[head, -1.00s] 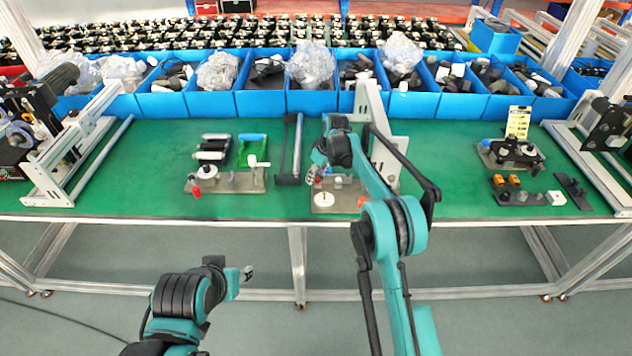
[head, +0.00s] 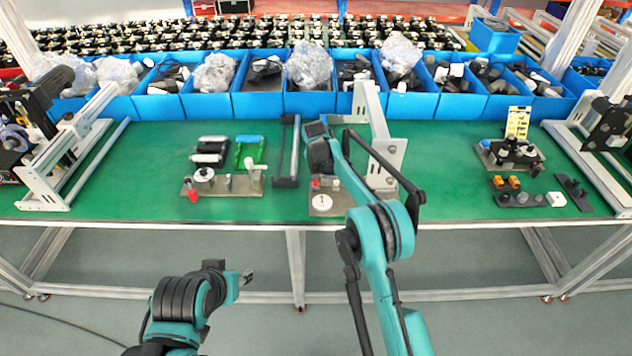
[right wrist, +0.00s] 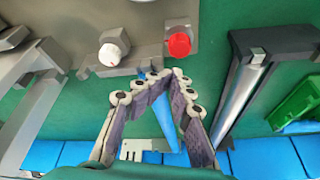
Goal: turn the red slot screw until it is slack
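The red slot screw (head: 315,183) stands on a small grey fixture plate (head: 321,211) at mid table. In the right wrist view its round red head (right wrist: 179,45) is near the plate's edge, left of a dark-ended bar. A white-topped post (right wrist: 113,50) stands to its left. My right gripper (right wrist: 165,76) points towards the plate. Its fingertips are close together with a narrow gap, just below the red head in the picture and apparently not around it. In the head view my wrist hides this gripper. My left gripper (head: 246,277) hangs in front of the table, too small to read.
A second fixture (head: 225,186) with a red knob (head: 193,196) stands to the left. A bar with dark ends (head: 287,150) lies between the fixtures. A metal bracket (head: 385,150) stands right. Blue bins (head: 310,104) line the back.

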